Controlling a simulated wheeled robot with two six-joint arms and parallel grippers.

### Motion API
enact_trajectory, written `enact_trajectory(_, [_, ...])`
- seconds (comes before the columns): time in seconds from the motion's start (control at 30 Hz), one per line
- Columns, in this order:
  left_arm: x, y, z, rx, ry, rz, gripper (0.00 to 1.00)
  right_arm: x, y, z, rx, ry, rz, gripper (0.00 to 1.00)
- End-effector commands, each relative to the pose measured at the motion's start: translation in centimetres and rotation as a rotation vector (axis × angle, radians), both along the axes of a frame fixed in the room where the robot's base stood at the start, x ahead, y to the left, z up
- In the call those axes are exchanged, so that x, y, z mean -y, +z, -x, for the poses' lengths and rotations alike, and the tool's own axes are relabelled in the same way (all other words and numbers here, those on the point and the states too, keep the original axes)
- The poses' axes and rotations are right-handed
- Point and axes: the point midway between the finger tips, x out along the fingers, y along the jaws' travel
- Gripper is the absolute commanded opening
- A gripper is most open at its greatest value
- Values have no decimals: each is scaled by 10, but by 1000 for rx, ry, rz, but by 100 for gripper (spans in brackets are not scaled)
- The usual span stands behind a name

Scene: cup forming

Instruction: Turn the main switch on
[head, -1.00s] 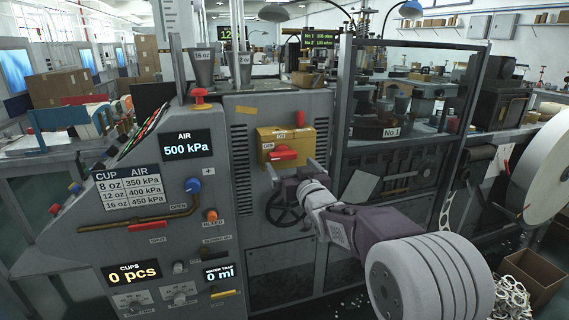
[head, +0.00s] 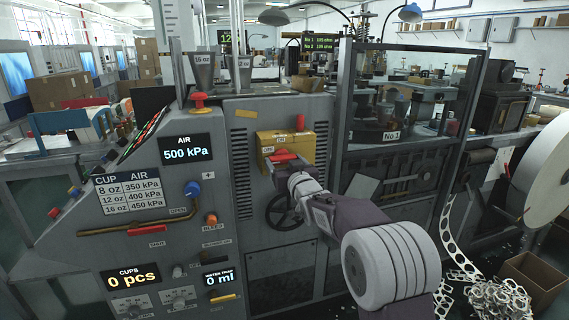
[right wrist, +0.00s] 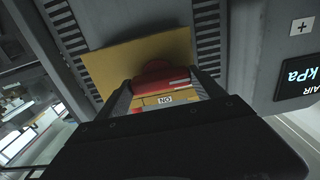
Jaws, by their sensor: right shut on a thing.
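The main switch is a yellow box (head: 299,141) on the front of the grey machine, with a red handle (head: 283,157) and OFF and ON labels. My right gripper (head: 280,163) is at the box, shut on the red handle. In the right wrist view the red handle (right wrist: 162,77) sits between the two fingers (right wrist: 163,85), with the yellow box (right wrist: 115,65) behind it and the ON label near the handle. The gripper hides part of the handle in the head view. My left gripper is not in view.
A black handwheel (head: 281,211) is just below my right gripper. The air display (head: 187,153) reads 500 kPa and the cups display (head: 132,277) reads 0 pcs. A blue knob (head: 192,188) is to the left. A cardboard box (head: 533,280) stands on the floor at right.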

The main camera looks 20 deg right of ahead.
Motion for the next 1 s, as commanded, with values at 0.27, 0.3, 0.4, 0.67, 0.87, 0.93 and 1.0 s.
enact_trajectory(0.27, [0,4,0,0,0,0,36,0,0,0,-5,0,-77,38])
enact_trajectory(0.3, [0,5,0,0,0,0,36,0,1,0,-6,0,-102,38])
enact_trajectory(0.4, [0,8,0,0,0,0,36,0,1,0,-8,0,-175,38])
enact_trajectory(0.67, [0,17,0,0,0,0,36,0,2,0,-16,-1,-416,38])
enact_trajectory(0.87, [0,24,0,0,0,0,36,1,3,0,-23,-1,-606,38])
enact_trajectory(0.93, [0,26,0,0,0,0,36,1,3,0,-25,-1,-672,38])
enact_trajectory(1.0, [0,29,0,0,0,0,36,1,3,0,-27,-1,-737,38])
